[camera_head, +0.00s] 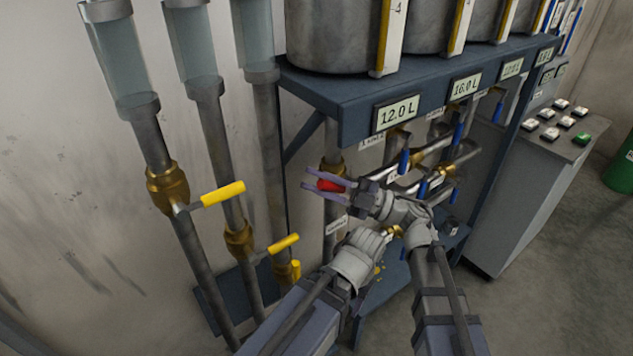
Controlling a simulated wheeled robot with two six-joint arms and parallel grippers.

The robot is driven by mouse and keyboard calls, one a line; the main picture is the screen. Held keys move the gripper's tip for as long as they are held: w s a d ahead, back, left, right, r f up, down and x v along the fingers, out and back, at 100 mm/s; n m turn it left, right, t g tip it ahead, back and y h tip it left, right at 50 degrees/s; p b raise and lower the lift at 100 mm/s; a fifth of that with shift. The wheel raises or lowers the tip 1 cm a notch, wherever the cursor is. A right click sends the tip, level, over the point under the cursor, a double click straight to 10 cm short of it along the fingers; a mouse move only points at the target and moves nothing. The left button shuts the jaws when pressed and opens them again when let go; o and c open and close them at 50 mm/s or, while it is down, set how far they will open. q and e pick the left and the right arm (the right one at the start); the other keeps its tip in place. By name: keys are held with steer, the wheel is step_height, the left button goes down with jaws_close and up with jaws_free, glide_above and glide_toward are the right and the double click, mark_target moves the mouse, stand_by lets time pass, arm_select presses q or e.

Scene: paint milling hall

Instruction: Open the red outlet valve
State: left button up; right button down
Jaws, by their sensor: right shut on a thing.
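The red handle (331,185) of the outlet valve shows between the purple fingers of my right gripper (308,179). The fingers lie one on each side of it, and the gripper is shut on it. The handle is by the brass valve body (333,166) on a vertical pipe under the front left corner of the tank shelf. Fingers and wrist hide part of the handle, so its exact angle is hard to tell. My left gripper cannot be made out.
Yellow valve handles (223,193) stick out from the pipes at left. Blue handles (404,161) hang among pipes to the right. The blue shelf (345,105) overhangs the red valve, with a 12.0 L display (398,113). A grey button console (535,180) stands at right.

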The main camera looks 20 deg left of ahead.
mark_target(337, 190)
steer(key=c, duration=0.7)
jaws_free()
steer(key=b+v, duration=0.2)
steer(key=v, duration=0.4)
steer(key=shift+d+f, duration=0.3)
steer(key=shift+d, duration=0.05)
steer(key=shift+w+d, duration=0.1)
steer(key=shift+d, duration=0.45)
